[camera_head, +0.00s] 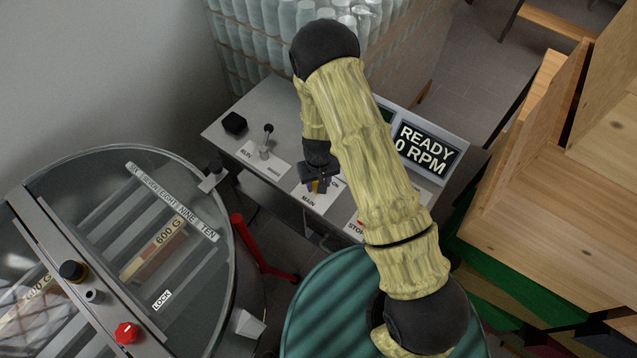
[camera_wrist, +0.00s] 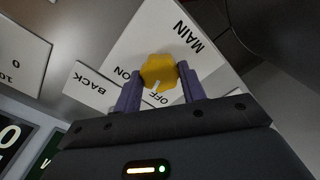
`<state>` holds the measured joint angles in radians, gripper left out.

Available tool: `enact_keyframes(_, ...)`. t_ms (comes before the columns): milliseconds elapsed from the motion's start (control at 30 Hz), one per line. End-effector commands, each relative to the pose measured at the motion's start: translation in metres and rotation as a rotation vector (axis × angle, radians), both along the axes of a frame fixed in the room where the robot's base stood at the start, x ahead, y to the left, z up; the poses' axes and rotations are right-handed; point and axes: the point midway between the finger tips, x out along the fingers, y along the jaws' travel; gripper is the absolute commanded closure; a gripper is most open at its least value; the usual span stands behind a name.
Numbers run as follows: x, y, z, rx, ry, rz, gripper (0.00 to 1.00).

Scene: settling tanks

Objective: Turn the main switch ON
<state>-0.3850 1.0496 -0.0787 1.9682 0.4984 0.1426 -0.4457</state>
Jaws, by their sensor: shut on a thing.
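The main switch is a yellow knob (camera_wrist: 158,68) on a white plate (camera_wrist: 185,25) marked MAIN, ON and OFF in the wrist view. A short white mark on the knob points toward the OFF label. My gripper (camera_wrist: 160,74) has its two purple fingers on either side of the knob and is shut on it. In the head view my gripper (camera_head: 319,184) is over the MAIN plate (camera_head: 309,199) on the grey console. Only a little yellow of the knob shows there, as the gripper and arm cover most of it.
The console display (camera_head: 425,148) reads READY 0 RPM. A lever (camera_head: 266,140) stands left of the MAIN plate; a STOP plate (camera_head: 354,226) lies to its right. A round clear-lidded tank (camera_head: 188,262) is at left, wooden crates (camera_head: 545,205) at right.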

Motion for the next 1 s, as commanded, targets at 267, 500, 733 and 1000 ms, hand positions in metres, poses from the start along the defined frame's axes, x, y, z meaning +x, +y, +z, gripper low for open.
enact_keyframes(267,0.0001,0.0004,-0.0010,0.000,-0.001,-0.259,0.82)
enact_keyframes(500,0.0003,0.0007,-0.0003,0.001,-0.001,-0.488,0.82)
enact_keyframes(733,0.0003,0.0011,0.0001,0.001,-0.001,-0.691,0.82)
enact_keyframes(1000,0.0003,0.0013,0.0004,0.001,-0.001,-0.852,0.82)
